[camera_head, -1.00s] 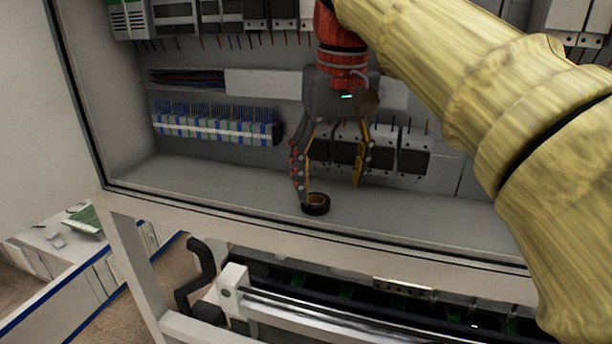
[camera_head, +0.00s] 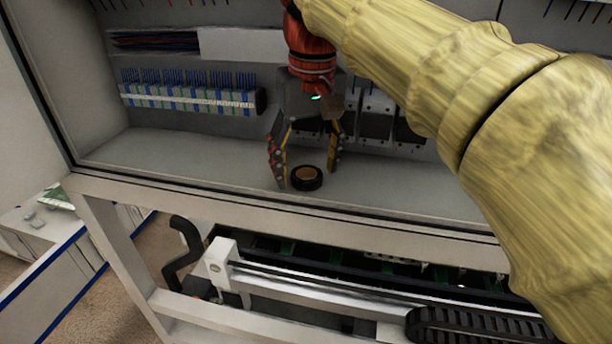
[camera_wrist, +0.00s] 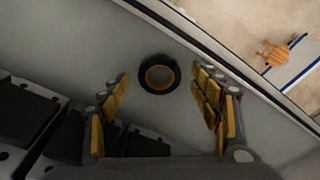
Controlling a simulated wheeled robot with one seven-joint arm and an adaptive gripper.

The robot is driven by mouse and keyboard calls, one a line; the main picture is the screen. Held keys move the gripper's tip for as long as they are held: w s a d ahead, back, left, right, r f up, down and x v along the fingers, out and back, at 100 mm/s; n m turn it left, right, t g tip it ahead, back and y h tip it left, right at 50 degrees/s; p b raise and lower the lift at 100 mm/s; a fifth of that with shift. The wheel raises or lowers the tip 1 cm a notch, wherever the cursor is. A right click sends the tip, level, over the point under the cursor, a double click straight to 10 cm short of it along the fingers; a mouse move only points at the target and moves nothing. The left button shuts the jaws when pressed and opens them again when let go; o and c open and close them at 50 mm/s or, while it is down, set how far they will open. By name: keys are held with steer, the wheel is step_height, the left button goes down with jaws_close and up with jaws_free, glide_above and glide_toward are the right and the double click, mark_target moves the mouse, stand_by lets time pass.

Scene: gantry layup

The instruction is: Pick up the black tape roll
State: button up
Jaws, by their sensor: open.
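The black tape roll (camera_head: 306,178) lies flat on the floor of the grey cabinet, near its front edge. Its brown core shows. My gripper (camera_head: 308,181) is open above the cabinet floor, with one finger on each side of the roll in the head view. In the wrist view the tape roll (camera_wrist: 159,74) lies between and slightly beyond the two spread fingertips of my gripper (camera_wrist: 160,78), with a gap on both sides. Nothing is held. I cannot tell the exact height of the fingertips above the floor.
A row of blue and white terminal blocks (camera_head: 190,95) is on the cabinet's back wall at left. Dark modules (camera_head: 372,115) stand close behind my gripper. The cabinet's front lip (camera_head: 240,203) runs just in front of the roll. The floor left of the roll is clear.

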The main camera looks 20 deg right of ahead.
steer(key=shift+f, duration=0.25)
steer(key=shift+s, duration=0.1)
steer(key=shift+c, duration=0.7)
steer(key=c, duration=1.1)
steer(key=shift+r, duration=0.1)
